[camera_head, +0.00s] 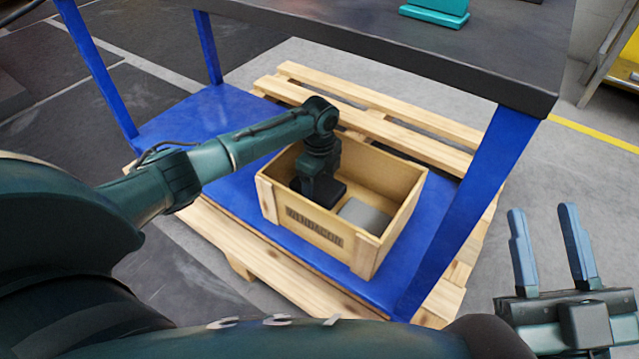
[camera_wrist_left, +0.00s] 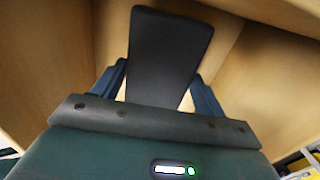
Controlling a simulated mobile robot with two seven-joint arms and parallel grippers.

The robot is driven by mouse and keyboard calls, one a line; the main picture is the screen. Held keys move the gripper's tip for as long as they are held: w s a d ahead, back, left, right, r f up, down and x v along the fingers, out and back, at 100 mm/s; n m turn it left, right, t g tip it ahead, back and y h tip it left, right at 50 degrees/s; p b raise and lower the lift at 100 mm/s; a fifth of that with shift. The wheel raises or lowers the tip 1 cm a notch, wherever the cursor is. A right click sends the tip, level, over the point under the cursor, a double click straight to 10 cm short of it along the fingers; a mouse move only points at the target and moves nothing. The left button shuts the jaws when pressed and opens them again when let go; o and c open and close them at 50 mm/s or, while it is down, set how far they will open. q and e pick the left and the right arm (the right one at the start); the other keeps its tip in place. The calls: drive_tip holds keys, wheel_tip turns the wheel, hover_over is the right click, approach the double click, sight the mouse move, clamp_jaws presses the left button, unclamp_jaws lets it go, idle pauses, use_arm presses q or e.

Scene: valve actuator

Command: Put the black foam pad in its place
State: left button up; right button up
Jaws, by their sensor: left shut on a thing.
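The black foam pad (camera_wrist_left: 168,58) is between the two fingers of my left gripper (camera_wrist_left: 160,88) in the left wrist view. In the head view my left gripper (camera_head: 318,188) reaches down into a wooden crate (camera_head: 312,232) and is shut on the black pad (camera_head: 330,193), at the crate's left side. I cannot tell if the pad touches the crate floor. My right gripper (camera_head: 550,245) is open and empty at the lower right of the head view.
A grey block (camera_head: 364,216) lies in the crate, right of the pad. The crate stands on a blue shelf (camera_head: 205,115) under a dark tabletop (camera_head: 440,45), with blue legs (camera_head: 465,205) close by. Wooden pallet slats (camera_head: 400,110) show around it. A teal object (camera_head: 436,12) is on the tabletop.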

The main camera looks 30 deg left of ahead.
use_arm(q)
drive_tip(key=shift+f, duration=0.55)
drive_tip(key=o, duration=1)
drive_tip(key=shift+c, duration=0.2)
